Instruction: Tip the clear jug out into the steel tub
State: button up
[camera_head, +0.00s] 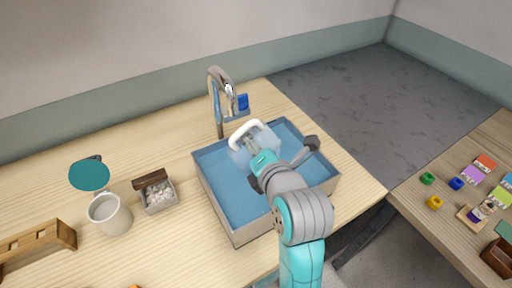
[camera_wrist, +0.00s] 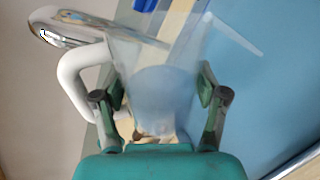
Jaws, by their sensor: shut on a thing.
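The clear jug (camera_wrist: 160,75) has a white handle (camera_wrist: 78,82) and is between the two fingers of my gripper (camera_wrist: 160,108), which is shut on its body. In the head view the jug (camera_head: 257,141) is over the back part of the steel tub (camera_head: 238,237), partly hidden by my gripper (camera_head: 268,163). The jug looks tilted; how far I cannot tell. Its inside looks bluish, and I cannot tell liquid from the blue behind it. The tub has pale walls and a blue inside.
A chrome tap (camera_head: 216,100) with a blue part (camera_head: 242,102) stands behind the tub. A white mug (camera_head: 110,214), a small box of white pieces (camera_head: 158,193) and a wooden rack (camera_head: 38,243) are at left. Another table at right holds coloured blocks (camera_head: 472,174).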

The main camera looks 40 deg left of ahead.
aim_at(266, 140)
jog(key=shift+r, duration=0.2)
dwell(0.3)
jog(key=shift+w+r+m+g, duration=0.1)
jog(key=shift+r+m+g, duration=0.2)
jog(key=shift+m+g, duration=0.15)
jog(key=shift+w+d+r+m+g, duration=0.15)
jog(key=shift+r+m+g, duration=0.1)
jog(key=shift+r+m, duration=0.15)
dwell(0.3)
jog(key=shift+w+r+m+g, duration=0.2)
jog(key=shift+r+m+g, duration=0.1)
jog(key=shift+m, duration=0.15)
jog(key=shift+w+d+r+m+y, duration=0.1)
jog(key=shift+w+r+m+y, duration=0.1)
jog(key=shift+m+y, duration=0.15)
